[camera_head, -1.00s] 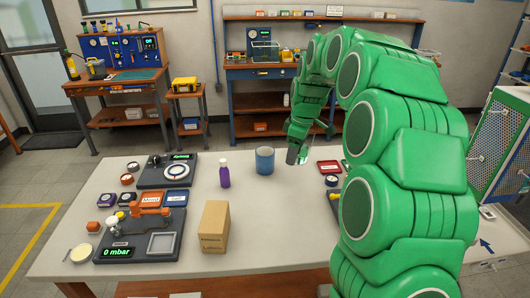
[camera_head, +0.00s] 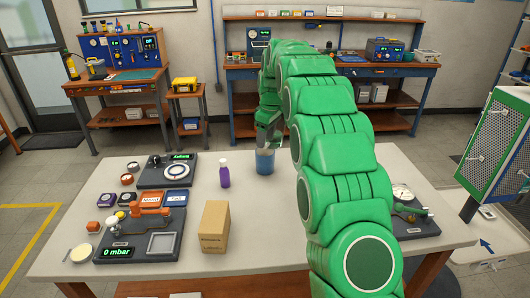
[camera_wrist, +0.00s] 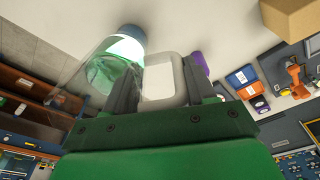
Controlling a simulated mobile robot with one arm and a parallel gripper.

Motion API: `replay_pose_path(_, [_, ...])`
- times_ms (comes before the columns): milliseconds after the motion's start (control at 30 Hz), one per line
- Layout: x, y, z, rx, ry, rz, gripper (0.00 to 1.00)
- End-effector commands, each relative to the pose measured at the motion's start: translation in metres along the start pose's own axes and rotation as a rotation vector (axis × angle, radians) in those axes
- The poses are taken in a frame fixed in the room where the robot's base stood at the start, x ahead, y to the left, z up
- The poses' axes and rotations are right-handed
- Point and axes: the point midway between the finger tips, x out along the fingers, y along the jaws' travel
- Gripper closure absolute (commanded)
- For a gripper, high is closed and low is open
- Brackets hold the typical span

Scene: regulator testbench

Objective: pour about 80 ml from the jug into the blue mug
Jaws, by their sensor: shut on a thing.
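The blue mug (camera_head: 264,163) stands upright on the white table near its back edge, and its top is partly covered by the jug. The clear jug (camera_head: 264,143) is held over the mug, and whether it touches the rim cannot be told. My gripper (camera_head: 269,118) is above the mug. In the wrist view, my gripper (camera_wrist: 158,85) is shut on the jug's pale handle. The jug (camera_wrist: 90,78) looks transparent, with greenish liquid in it, and lies tilted in that picture. Whether liquid is flowing cannot be told.
A purple bottle (camera_head: 224,175) stands left of the mug. A cardboard box (camera_head: 214,227) is nearer the front. A scale (camera_head: 177,170) and a device reading 0 mbar (camera_head: 140,240) are on the left. A gauge fixture (camera_head: 403,195) is at right, partly behind my arm.

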Motion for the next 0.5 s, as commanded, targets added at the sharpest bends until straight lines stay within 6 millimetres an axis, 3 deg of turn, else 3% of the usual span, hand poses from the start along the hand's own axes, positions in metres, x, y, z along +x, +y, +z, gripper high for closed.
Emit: replay_pose_path(500, [0.032, -0.007, -0.074, 0.026, -0.003, 0.004, 0.94])
